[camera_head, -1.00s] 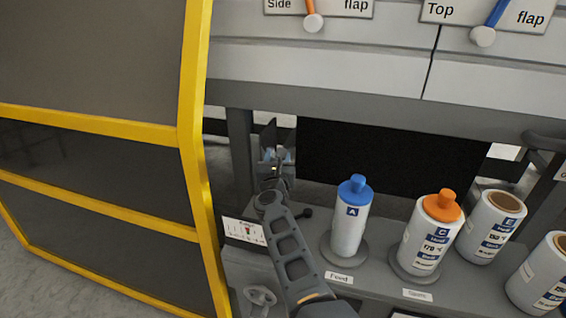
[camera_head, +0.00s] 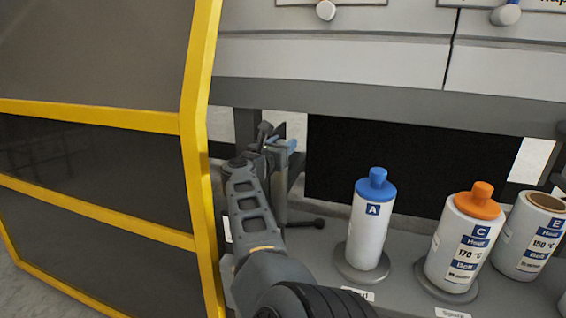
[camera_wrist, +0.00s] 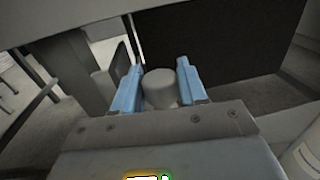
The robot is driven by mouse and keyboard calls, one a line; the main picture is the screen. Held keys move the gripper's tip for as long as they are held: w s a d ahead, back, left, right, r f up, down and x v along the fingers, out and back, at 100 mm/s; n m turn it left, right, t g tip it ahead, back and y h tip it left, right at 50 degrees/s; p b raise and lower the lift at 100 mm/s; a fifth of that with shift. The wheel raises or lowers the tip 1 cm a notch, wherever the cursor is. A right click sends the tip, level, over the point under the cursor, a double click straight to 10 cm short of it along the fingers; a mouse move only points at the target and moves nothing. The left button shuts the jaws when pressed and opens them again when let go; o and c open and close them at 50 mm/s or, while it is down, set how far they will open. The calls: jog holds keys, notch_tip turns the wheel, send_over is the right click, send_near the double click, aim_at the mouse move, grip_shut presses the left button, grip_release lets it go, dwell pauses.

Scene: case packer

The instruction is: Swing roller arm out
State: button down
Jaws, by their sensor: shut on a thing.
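My gripper (camera_wrist: 159,78) is shut on a grey round-ended cylinder (camera_wrist: 160,90), which looks like the end of the roller arm. Its two blue fingers stand on either side of the cylinder in the wrist view. In the head view my gripper (camera_head: 284,146) is at the left end of the machine's opening, beside a dark post. Most of the roller arm is hidden behind my wrist and fingers there. A dark rod with a round end (camera_head: 318,223) sticks out to the right, low on the shelf.
A yellow-framed guard door (camera_head: 203,150) stands close on the left. A grey beam (camera_head: 380,100) crosses above; a black panel (camera_head: 400,150) lies behind.

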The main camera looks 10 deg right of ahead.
jog(key=shift+w+f+m+g+h+b, duration=0.1)
jog(key=shift+w+m+g+h+b, duration=0.2)
jog(key=shift+b, duration=0.7)
jog(key=shift+d, duration=0.1)
jog(key=shift+r, duration=0.25)
jog(key=c, duration=0.7)
grip_release()
jog(key=shift+w+f, duration=0.1)
jog(key=shift+c, duration=0.2)
jog(key=v, duration=0.7)
jog(key=shift+s+a+p, duration=0.25)
jog(key=shift+p, duration=0.15)
